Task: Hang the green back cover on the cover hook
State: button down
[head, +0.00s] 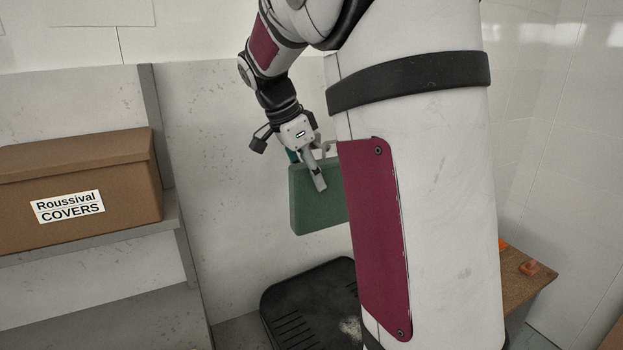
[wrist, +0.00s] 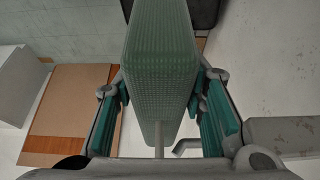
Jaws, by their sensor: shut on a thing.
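The green back cover (head: 316,205) is a padded, flat slab. It hangs upright below my gripper (head: 316,170) in front of the grey wall panel, its right part hidden behind my body. In the wrist view the cover (wrist: 160,60) runs between my two teal-padded fingers (wrist: 165,110), which are shut on it. A thin grey bent piece (head: 328,147) shows just above the cover's top edge; a bent grey rod (wrist: 190,146) also shows beside the cover in the wrist view. I cannot tell whether this is the cover hook, or whether it touches the cover.
A brown box labelled "Roussival COVERS" (head: 75,185) stands on a grey shelf (head: 95,241) at the left. A black slotted tray-like object (head: 300,300) lies below the cover. A wooden bench (head: 530,285) with small orange items is at the right, behind my body.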

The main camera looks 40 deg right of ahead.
jog(key=shift+w+d+f+b, duration=0.2)
jog(key=shift+w+b, duration=0.3)
jog(key=shift+w, duration=0.35)
jog(key=shift+w+d+f+b, duration=0.25)
jog(key=shift+w+b, duration=0.2)
jog(key=shift+w, duration=0.4)
jog(key=shift+w+d+f+b, duration=0.2)
jog(key=shift+w+b, duration=0.3)
jog(key=shift+w, duration=0.35)
jog(key=c, duration=0.9)
grip_release()
jog(key=shift+c, duration=0.2)
jog(key=v, duration=1.2)
